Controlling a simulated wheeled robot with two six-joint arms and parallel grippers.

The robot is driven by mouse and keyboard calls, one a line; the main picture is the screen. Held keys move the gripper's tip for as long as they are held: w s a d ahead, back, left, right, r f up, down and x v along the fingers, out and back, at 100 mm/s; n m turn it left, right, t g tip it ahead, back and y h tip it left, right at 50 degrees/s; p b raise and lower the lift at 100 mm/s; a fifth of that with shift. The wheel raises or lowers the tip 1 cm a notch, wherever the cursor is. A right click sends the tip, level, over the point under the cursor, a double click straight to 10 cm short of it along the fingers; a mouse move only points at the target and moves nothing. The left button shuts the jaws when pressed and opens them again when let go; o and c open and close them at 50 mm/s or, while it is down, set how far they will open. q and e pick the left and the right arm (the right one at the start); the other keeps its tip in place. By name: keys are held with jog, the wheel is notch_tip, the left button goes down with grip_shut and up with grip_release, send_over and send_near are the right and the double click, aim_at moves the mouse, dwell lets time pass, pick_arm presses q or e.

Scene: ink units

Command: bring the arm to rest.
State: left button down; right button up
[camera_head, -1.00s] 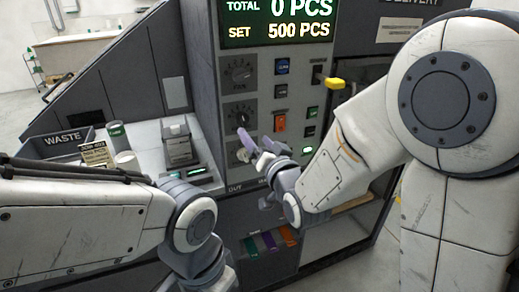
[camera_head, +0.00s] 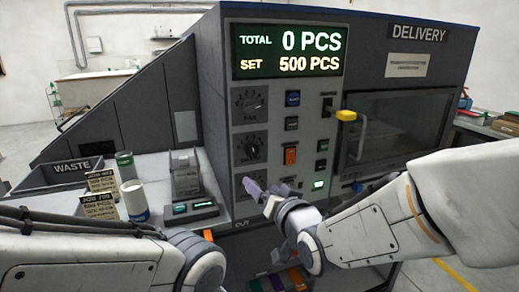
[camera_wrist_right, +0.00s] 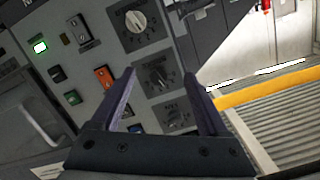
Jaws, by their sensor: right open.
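My right gripper (camera_head: 258,188) is in front of the lower part of the machine's control panel (camera_head: 285,130). Its purple fingers also show in the right wrist view (camera_wrist_right: 160,82), spread apart with nothing between them. Dark knobs (camera_wrist_right: 157,76) and an orange switch (camera_wrist_right: 104,76) lie beyond the fingertips in that view. I cannot tell whether the fingertips touch the panel. My right arm comes in from the right edge. My left arm lies across the lower left, and its gripper is out of the picture.
The display (camera_head: 290,51) reads TOTAL 0 PCS and SET 500 PCS. A yellow-tipped handle (camera_head: 346,115) sticks out beside the delivery window (camera_head: 395,130). Left of the panel are a white container (camera_head: 134,200), a green-topped container (camera_head: 125,163), small labelled cards (camera_head: 100,205) and the waste bin (camera_head: 72,170).

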jog(key=s+a+f+n+g+h+p, duration=0.1)
jog(key=s+f+n+g, duration=0.1)
jog(key=s+f+g, duration=0.3)
jog(key=s+a+f+n+g+p, duration=0.1)
jog(key=s+f+n+g+p, duration=0.2)
jog(key=s, duration=0.5)
jog(key=s+d+n+g+h, duration=0.3)
jog(key=s+g, duration=0.4)
jog(key=s, duration=0.7)
jog(key=shift+s+d+f+n, duration=0.3)
jog(key=shift+d+f, duration=0.05)
jog(key=shift+d, duration=0.2)
